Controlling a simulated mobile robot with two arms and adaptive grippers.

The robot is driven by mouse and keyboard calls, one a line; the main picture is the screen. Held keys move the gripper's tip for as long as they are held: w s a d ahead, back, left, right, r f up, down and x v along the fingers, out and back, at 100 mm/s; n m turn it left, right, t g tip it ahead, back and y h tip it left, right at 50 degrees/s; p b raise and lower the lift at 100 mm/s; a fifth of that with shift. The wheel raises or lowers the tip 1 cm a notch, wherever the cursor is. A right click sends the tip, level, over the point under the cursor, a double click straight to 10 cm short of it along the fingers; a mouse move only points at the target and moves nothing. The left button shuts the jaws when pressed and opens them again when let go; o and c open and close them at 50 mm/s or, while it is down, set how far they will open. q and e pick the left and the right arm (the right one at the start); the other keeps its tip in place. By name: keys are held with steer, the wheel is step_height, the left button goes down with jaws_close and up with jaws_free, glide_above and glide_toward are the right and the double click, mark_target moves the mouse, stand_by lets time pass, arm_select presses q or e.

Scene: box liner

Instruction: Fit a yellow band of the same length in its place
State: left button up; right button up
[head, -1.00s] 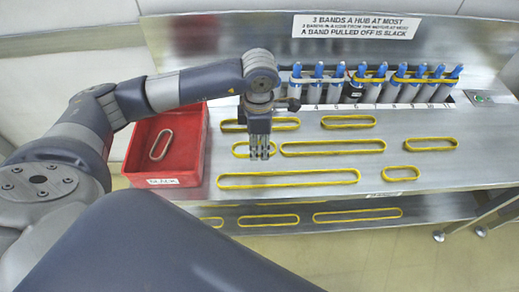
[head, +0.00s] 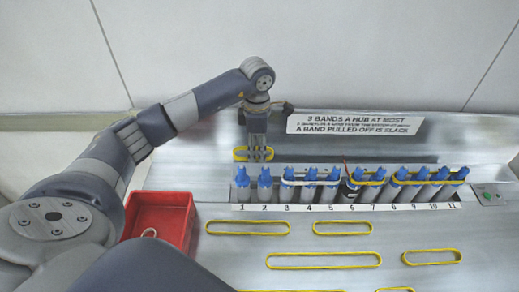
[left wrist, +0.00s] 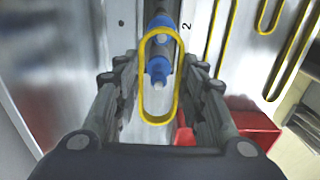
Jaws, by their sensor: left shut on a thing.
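My left gripper (head: 256,148) is shut on a small yellow band (head: 240,154), holding it in the air above and behind hubs 1 and 2. In the left wrist view the band (left wrist: 160,121) hangs as a long open loop between the fingers, with blue-topped hubs seen through and beyond it. The numbered hubs stand in a row. Hub 1 (head: 241,181) and hub 2 (head: 264,181) show no band. Yellow bands (head: 310,183) run around hubs farther right, starting at hub 3. My right gripper is not in view.
Loose yellow bands of several lengths lie on the steel bench, such as a long one (head: 323,267) and a shorter one (head: 248,234). A sign (head: 355,123) is on the back panel.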

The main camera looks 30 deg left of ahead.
arm_select(q)
step_height(320, 180, down, 4)
steer(key=shift+f+b, duration=0.2)
steer(key=shift+b, duration=1.05)
steer(key=shift+f+b, duration=1.9)
steer(key=shift+f, duration=0.45)
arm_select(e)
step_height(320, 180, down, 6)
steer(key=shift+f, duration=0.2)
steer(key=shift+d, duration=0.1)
arm_select(q)
steer(key=o, duration=0.9)
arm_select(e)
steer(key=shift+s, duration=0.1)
arm_select(q)
step_height(320, 180, up, 12)
